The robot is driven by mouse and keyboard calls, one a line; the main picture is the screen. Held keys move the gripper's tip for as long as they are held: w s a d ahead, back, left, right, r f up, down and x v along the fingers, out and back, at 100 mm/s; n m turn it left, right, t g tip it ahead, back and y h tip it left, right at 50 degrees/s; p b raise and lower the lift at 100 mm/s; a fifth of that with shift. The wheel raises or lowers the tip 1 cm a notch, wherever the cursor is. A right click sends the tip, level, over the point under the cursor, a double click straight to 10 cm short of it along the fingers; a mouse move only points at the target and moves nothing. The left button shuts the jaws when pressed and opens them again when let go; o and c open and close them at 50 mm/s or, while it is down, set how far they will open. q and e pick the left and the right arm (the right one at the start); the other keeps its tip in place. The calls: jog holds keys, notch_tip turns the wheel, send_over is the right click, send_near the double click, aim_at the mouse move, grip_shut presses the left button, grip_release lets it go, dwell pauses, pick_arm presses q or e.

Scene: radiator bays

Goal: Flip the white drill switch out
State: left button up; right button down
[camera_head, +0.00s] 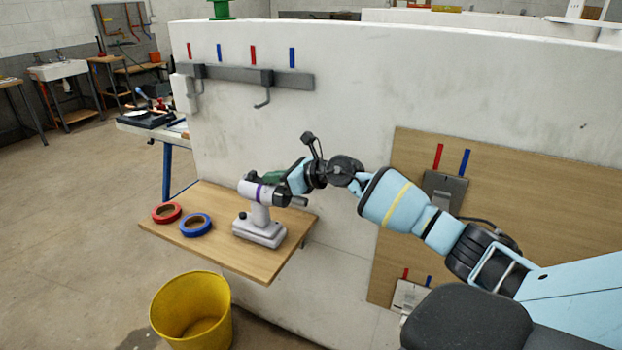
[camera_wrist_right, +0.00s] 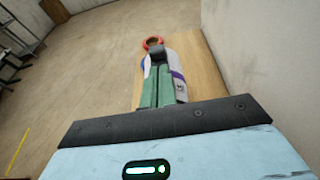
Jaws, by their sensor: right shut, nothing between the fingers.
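The white drill (camera_head: 260,212) stands upright on the small wooden shelf (camera_head: 190,247), with a purple band around its body and a dark chuck pointing right. In the right wrist view the drill (camera_wrist_right: 180,85) is partly hidden behind my fingers. I cannot clearly make out its switch. My right gripper (camera_head: 270,177) comes in from the right, its green fingers beside the top of the drill body; I cannot tell whether they touch it. In the right wrist view the right gripper (camera_wrist_right: 158,92) has its fingers together, holding nothing. My left gripper is out of view.
A red tape roll (camera_head: 166,213) and a blue tape roll (camera_head: 195,225) lie on the shelf left of the drill. A yellow bucket (camera_head: 190,310) stands on the floor below. A white wall (camera_head: 345,90) with a hook rail (camera_head: 245,77) rises behind.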

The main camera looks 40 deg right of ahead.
jog(key=v, duration=0.6)
jog(key=shift+s+f, duration=0.2)
jog(key=shift+s+d, duration=0.25)
jog(key=shift+s, duration=0.05)
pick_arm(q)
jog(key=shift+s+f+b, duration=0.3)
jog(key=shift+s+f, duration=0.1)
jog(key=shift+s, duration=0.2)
pick_arm(e)
jog(key=v, duration=0.4)
jog(key=shift+s+r, duration=0.1)
jog(key=shift+r, duration=0.05)
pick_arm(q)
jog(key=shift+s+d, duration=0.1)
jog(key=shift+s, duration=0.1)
